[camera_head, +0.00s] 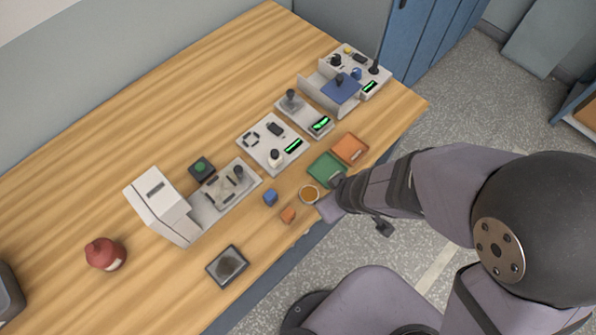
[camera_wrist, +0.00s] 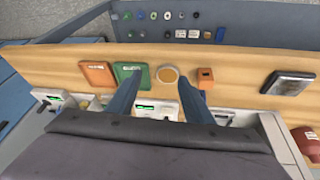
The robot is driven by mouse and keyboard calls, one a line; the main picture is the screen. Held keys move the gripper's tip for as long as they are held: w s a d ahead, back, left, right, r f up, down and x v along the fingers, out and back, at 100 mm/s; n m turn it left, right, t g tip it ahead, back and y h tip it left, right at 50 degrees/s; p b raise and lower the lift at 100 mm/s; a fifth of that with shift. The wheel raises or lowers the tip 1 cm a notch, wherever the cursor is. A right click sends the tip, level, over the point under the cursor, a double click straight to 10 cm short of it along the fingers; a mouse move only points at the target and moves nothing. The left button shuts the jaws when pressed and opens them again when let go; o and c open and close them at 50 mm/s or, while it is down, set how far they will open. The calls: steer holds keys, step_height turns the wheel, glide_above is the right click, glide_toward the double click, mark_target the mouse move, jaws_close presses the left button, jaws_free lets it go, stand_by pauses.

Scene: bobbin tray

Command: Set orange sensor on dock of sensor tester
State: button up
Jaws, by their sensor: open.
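The orange sensor, which looks like a small orange block (camera_head: 288,214), sits on the wooden table near its front edge. It also shows in the wrist view (camera_wrist: 205,76), just right of the right finger. My gripper (camera_head: 328,208) is open and empty by the table's front edge, to the right of the block. In the wrist view the open fingers (camera_wrist: 161,80) point toward a round dish (camera_wrist: 168,75). Several testers with green displays stand in a row. I cannot tell which is the sensor tester; one is a grey panel (camera_head: 262,152) with a ring-shaped fixture.
A blue cube (camera_head: 270,197) lies behind the orange block. A green tray (camera_head: 323,166) and an orange tray (camera_head: 350,148) lie to the right. A white machine (camera_head: 158,200), dark square tray (camera_head: 227,267) and red object (camera_head: 105,254) are left. The table's back left is clear.

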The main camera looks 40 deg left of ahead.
mark_target(289, 214)
steer(key=s+a+n+g, duration=0.2)
steer(key=s+a+n, duration=0.1)
steer(key=s, duration=0.6)
steer(key=shift+y, duration=0.3)
steer(key=shift+w+b+x, duration=0.15)
steer(key=shift+b+x, duration=1)
steer(key=shift+x, duration=0.85)
steer(key=shift+w+b+x, duration=0.15)
steer(key=shift+b+x, duration=1)
steer(key=shift+x, duration=0.9)
steer(key=shift+d+r, duration=0.1)
jaws_close()
steer(key=shift+r, duration=0.1)
step_height(289, 214, up, 10)
steer(key=p, duration=0.9)
